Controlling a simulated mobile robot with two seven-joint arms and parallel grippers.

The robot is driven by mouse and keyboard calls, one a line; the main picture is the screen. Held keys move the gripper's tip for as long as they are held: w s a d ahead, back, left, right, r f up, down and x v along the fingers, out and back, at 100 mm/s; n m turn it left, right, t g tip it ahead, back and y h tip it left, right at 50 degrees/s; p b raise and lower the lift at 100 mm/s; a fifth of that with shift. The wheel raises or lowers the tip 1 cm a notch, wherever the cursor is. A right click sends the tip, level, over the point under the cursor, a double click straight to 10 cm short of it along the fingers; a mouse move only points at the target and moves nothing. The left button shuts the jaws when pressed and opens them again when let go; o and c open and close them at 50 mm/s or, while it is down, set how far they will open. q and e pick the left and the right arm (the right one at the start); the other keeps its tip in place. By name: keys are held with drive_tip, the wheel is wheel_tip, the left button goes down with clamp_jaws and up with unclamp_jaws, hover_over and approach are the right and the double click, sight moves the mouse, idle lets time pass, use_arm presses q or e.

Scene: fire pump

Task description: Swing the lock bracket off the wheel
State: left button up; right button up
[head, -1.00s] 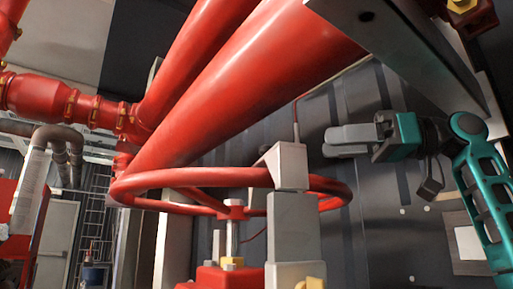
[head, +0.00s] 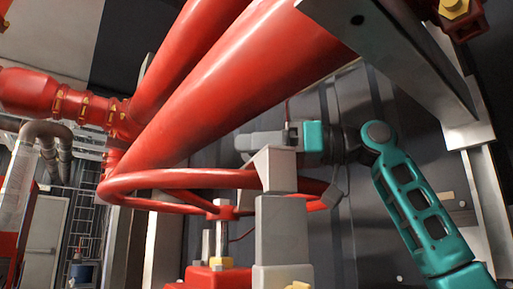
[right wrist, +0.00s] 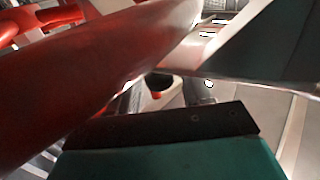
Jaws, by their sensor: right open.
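The red wheel (head: 150,179) lies roughly level in the middle of the head view, on a stem above a red valve body. The grey lock bracket (head: 277,170) sits over the wheel's near rim, on top of a grey post (head: 283,230). My right gripper (head: 245,142) is open, just behind and above the bracket's top, pointing left; the bracket hides part of it. I cannot tell whether it touches the bracket. In the right wrist view a blurred red bar (right wrist: 90,75) passes close in front, and the fingers are hard to make out. My left gripper is not in view.
Thick red pipes (head: 235,85) run diagonally above the wheel. A grey metal beam (head: 395,55) hangs at the upper right, above my right arm. A dark panelled wall (head: 340,245) stands behind. A ladder (head: 85,225) and door are far left.

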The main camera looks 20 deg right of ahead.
clamp_jaws()
idle(0.3)
drive_tip(key=shift+s+d, duration=0.1)
